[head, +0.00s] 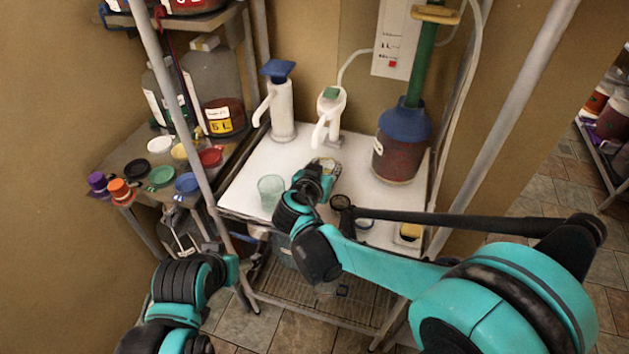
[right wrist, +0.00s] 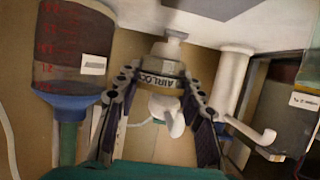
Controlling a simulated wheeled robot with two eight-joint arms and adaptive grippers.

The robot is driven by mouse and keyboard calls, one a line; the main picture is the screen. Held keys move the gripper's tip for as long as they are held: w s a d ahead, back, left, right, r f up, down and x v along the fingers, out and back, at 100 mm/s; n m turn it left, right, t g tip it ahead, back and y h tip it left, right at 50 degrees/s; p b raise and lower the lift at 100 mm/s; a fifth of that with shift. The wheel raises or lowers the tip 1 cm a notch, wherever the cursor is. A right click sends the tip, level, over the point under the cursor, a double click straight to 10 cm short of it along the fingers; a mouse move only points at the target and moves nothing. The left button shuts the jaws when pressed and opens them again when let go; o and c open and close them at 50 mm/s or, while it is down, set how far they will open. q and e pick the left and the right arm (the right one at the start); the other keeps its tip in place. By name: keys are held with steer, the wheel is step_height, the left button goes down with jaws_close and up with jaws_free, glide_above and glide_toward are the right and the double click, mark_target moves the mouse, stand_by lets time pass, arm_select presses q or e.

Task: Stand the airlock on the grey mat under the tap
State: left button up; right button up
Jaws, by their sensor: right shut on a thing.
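My right gripper (head: 327,167) is over the white tabletop, in front of the white tap with the green top (head: 331,105). In the right wrist view, which is turned over, my right gripper (right wrist: 160,88) is shut on the airlock (right wrist: 162,66). The airlock is pale, with a dark band lettered AIRLOCK and a narrower pale end. The tap (right wrist: 168,115) shows behind it. I cannot tell whether the airlock touches the surface. I cannot make out the grey mat clearly; the gripper covers part of the area under the tap. My left arm shows at lower left, but its fingers do not.
A blue-topped white pump (head: 280,105) stands left of the tap. A dark red vessel with a blue collar (head: 400,145) stands right. A greenish cup (head: 271,191) is just left of my right gripper. Rack posts flank the white tabletop (head: 240,190). Small coloured lids lie on the left shelf.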

steer(key=w+a+f, duration=0.1)
steer(key=w+a+f+b, duration=0.1)
steer(key=w+a+f, duration=0.1)
steer(key=shift+w, duration=0.3)
steer(key=shift+f+b, duration=1.15)
steer(key=shift+f, duration=0.8)
steer(key=shift+f, duration=0.1)
steer(key=o, duration=0.7)
steer(key=shift+c, duration=0.2)
